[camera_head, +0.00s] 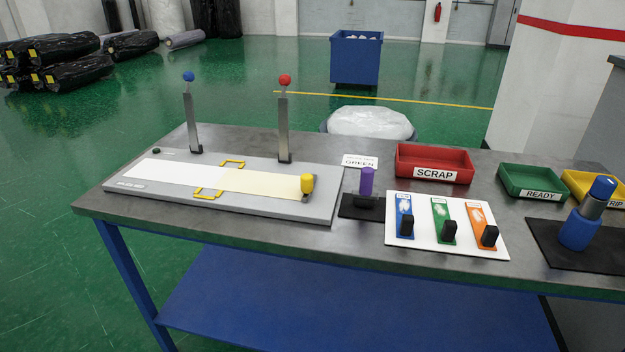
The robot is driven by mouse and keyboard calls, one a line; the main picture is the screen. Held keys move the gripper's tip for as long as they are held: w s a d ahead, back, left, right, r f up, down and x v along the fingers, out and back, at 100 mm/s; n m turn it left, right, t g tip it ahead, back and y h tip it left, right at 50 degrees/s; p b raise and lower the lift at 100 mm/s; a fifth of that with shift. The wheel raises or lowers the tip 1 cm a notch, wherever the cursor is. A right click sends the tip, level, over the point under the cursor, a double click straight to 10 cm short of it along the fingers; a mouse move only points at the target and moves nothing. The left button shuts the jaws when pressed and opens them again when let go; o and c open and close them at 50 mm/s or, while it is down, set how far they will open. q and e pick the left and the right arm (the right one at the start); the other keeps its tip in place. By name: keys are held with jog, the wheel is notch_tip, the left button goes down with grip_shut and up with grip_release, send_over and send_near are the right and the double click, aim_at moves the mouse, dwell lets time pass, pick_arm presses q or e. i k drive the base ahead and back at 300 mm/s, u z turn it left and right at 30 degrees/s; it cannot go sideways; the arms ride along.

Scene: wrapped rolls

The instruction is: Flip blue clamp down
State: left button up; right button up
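The blue clamp (193,115) stands upright at the back left of a grey fixture plate (278,207) on the table. It is a grey metal lever with a blue ball on top. A similar lever with a red ball, the red clamp (284,120), also stands upright, to its right. A white strip (175,173) and a cream strip (260,184) lie end to end along the plate, in front of the levers. A yellow frame (212,187) sits where they meet. A yellow knob (307,183) is at the right end. Neither of my grippers is in view.
Right of the plate are a purple-handled tool (366,182), a white board (446,243) with black-handled pieces, a red SCRAP bin (434,165), a green READY bin (535,182), a yellow bin (607,184) and a blue bottle-like tool (580,228). The table's (240,232) front left edge is clear.

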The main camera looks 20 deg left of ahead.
aim_at(189, 76)
jog(key=k, duration=1)
jog(key=u, duration=2.25)
jog(key=i, duration=4.3)
jog(key=z, duration=1.55)
jog(key=i, duration=2.6)
jog(key=z, duration=0.25)
